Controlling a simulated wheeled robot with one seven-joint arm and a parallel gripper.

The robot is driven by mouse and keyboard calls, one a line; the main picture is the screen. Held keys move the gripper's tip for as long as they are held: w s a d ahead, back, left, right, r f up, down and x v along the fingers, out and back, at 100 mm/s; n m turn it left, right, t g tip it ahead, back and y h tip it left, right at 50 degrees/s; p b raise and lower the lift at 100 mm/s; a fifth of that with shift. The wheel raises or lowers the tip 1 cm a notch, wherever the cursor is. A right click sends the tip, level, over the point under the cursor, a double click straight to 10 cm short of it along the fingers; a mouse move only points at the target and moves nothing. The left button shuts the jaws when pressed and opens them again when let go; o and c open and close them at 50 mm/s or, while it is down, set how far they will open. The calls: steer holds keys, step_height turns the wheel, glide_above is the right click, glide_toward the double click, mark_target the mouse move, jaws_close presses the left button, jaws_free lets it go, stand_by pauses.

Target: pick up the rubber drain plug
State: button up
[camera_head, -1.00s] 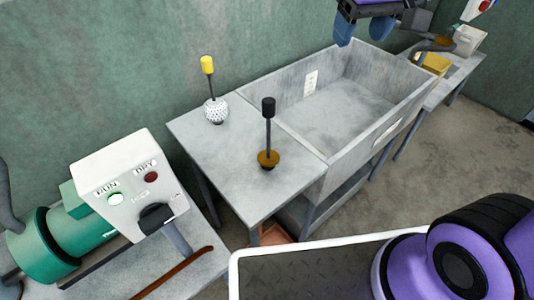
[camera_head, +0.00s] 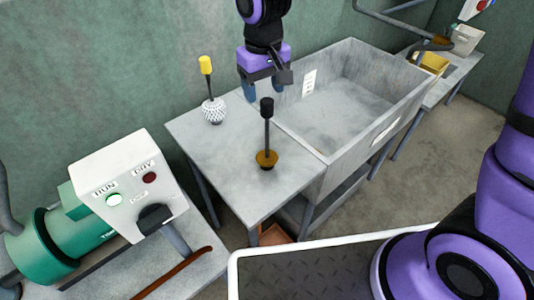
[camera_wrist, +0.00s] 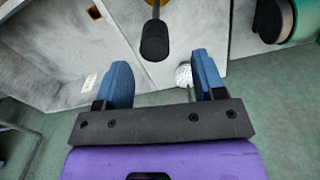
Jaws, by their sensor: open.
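On the drainboard stands a brown, round-based piece (camera_head: 267,158) with a dark upright stem and a black knob; it looks like the rubber drain plug, though I cannot be sure. Its black knob also shows in the wrist view (camera_wrist: 155,45), in front of my fingers and roughly midway between them. A second upright piece, a white dimpled ball (camera_head: 214,110) with a yellow-topped stem, stands behind it to the left. My gripper (camera_head: 264,89) is open and empty, apart from both, above the back of the drainboard near the basin's left wall.
A grey basin (camera_head: 345,105) adjoins the drainboard (camera_head: 215,155) on the right. A white control box (camera_head: 125,190) and green motor (camera_head: 75,230) stand at front left. A yellow container (camera_head: 432,63) sits on the far table. The drainboard around the two pieces is clear.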

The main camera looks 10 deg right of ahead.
mark_target(267, 111)
steer(key=f, duration=0.5)
steer(key=shift+s+d+f, duration=0.15)
steer(key=shift+s+d, duration=0.05)
steer(key=shift+d, duration=0.15)
steer(key=shift+f, duration=0.65)
steer(key=shift+c, duration=0.2)
jaws_close()
